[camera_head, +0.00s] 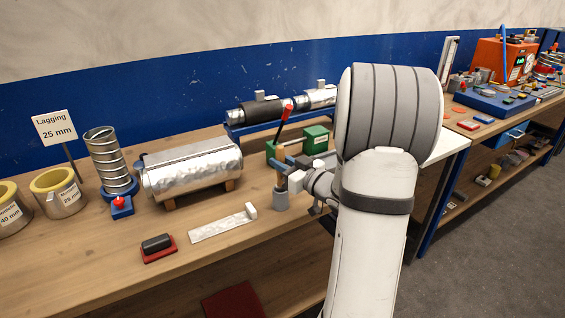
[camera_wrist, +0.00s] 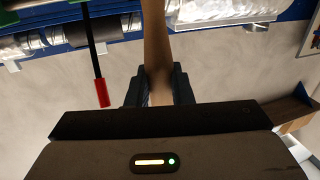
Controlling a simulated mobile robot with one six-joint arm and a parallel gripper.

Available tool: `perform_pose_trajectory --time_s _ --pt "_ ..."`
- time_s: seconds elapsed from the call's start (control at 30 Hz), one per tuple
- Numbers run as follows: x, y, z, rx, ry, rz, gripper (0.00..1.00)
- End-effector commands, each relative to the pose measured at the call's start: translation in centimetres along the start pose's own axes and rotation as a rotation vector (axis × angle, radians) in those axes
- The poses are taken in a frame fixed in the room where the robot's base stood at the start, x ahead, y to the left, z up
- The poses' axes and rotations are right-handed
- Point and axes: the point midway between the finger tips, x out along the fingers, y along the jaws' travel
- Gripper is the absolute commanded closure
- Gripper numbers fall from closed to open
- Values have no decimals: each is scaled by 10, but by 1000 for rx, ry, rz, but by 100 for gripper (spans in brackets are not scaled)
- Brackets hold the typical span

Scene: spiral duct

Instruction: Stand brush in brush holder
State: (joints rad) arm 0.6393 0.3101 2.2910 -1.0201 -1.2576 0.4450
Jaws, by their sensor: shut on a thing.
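My gripper (camera_head: 288,166) is shut on the brush, gripping its brown handle. In the wrist view the brush (camera_wrist: 157,38) runs from between my gripper's jaws (camera_wrist: 158,88) to the top edge of the picture. In the head view a short brown upright part of the brush (camera_head: 280,180) shows below the jaws. It meets the top of a small grey cup, which looks like the brush holder (camera_head: 281,200), near the bench's front edge. I cannot tell how deep the brush sits in the cup. The bristles are not clearly seen.
A green block (camera_head: 316,139) with a red-tipped lever (camera_head: 287,112) stands just behind my gripper. A silver-clad duct (camera_head: 192,168) lies to the left, with a white flat strip (camera_head: 222,226) in front. A red-based block (camera_head: 158,248) sits near the front edge.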

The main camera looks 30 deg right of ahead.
Motion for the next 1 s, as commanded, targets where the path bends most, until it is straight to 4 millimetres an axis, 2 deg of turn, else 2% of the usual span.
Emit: perform_pose_trajectory --time_s 0.53,0.57,0.6,0.87,1.0 --pt "0 1 15 0 0 1 100" --pt "0 1 14 0 0 1 79" --pt "0 1 14 0 0 1 76" --pt "0 1 14 0 0 1 55" --pt "0 1 14 0 0 1 55"
